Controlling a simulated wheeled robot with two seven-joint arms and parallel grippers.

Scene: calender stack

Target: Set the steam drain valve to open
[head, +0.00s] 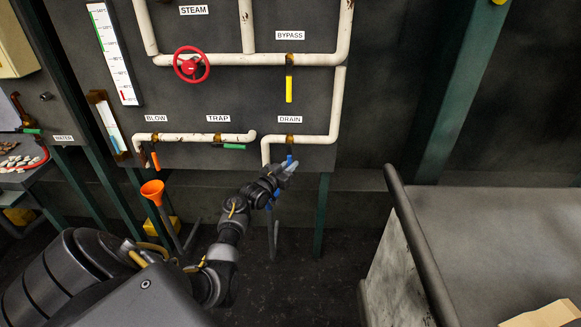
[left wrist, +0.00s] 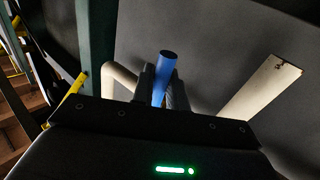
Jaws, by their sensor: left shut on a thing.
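The drain valve's blue handle (head: 290,160) hangs down from its brass body on the white drain pipe (head: 318,139), below the DRAIN label (head: 290,119). It points across the pipe, not along it. My left gripper (head: 286,168) is at the handle, shut on it. In the left wrist view the blue handle (left wrist: 167,60) stands up between the two dark fingers (left wrist: 163,82), and its end shows beyond them. The fingers hide the handle's lower part there. My right gripper is not in view.
A red handwheel (head: 191,65), a yellow bypass handle (head: 289,88), an orange blow handle (head: 155,159) and a green trap handle (head: 234,146) are on the same panel. An orange funnel (head: 152,190) stands left of my arm. A grey bench (head: 490,235) is at right.

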